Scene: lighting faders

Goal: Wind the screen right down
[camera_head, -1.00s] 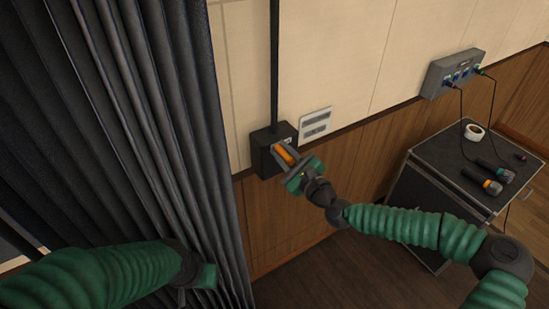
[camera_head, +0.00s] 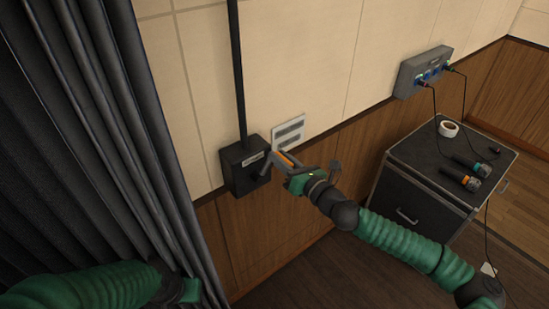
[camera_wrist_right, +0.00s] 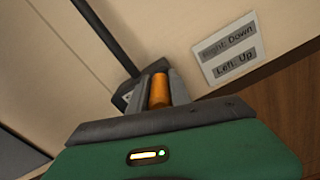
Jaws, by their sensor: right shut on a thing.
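A black winder box (camera_head: 238,178) is fixed to the wall, with a dark vertical pole rising from its top. Its orange crank handle (camera_head: 287,159) now points out to the right of the box. My right gripper (camera_head: 281,161) is shut on this handle; the wrist view shows the orange grip (camera_wrist_right: 159,90) between the two fingers. The white sign (camera_wrist_right: 229,48) beside it reads "Right: Down" and "Left: Up". My left gripper (camera_head: 182,290) is low at the left by the curtain; its jaws cannot be made out. The screen is not recognisable in view.
A dark pleated curtain (camera_head: 80,130) hangs at the left. A grey socket box (camera_head: 424,72) with cables is on the wall at the right. Below it, a black case (camera_head: 400,195) carries a tape roll (camera_head: 448,129) and microphones (camera_head: 468,174). Floor between is clear.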

